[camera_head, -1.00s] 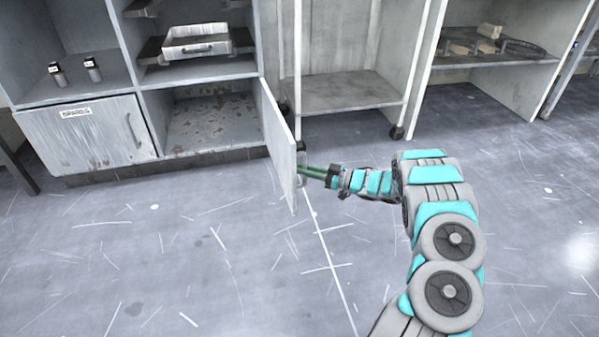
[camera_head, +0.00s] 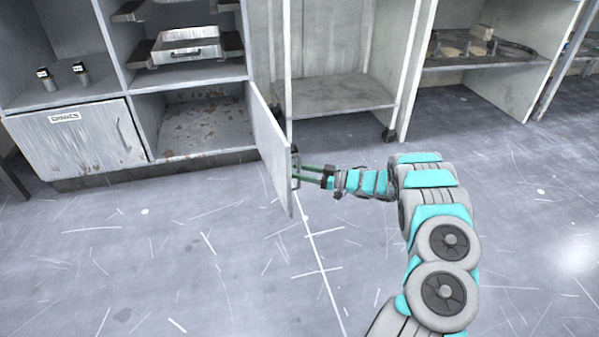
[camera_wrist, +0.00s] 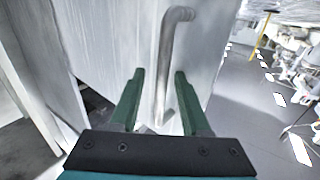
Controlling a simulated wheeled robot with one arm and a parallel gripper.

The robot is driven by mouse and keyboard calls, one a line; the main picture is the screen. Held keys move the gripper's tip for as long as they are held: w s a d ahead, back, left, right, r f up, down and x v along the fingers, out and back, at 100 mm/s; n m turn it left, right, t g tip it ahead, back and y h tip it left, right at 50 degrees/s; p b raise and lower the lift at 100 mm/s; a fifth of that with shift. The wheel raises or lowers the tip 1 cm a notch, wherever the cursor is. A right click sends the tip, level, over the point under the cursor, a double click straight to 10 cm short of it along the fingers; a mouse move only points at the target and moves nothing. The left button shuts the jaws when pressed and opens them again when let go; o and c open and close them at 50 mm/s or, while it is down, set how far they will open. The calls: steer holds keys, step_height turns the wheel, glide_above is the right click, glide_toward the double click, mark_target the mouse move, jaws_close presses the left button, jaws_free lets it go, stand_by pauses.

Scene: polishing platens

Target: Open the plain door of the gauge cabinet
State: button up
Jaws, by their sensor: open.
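The plain door (camera_head: 270,150) of the gauge cabinet (camera_head: 138,92) stands swung well out from the cabinet front, and the rusty compartment (camera_head: 200,128) behind it is exposed. My gripper (camera_head: 303,173) is at the door's outer face, by its free edge. In the wrist view my gripper (camera_wrist: 157,90) is open, with its two green fingers on either side of the door's bar handle (camera_wrist: 164,75). The fingers look apart from the handle. The door's face (camera_wrist: 115,45) also fills much of the wrist view.
A closed door labelled SPARES (camera_head: 80,138) is left of the open compartment. A metal tray (camera_head: 185,48) and small dark-topped gauges (camera_head: 80,74) sit on shelves above. A wheeled open rack (camera_head: 340,95) stands right of the door. The floor in front is clear.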

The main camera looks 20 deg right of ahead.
steer(key=shift+s+d, duration=0.1)
steer(key=v, duration=0.7)
steer(key=shift+d+p, duration=0.25)
steer(key=shift+p, duration=0.05)
steer(key=shift+s, duration=0.1)
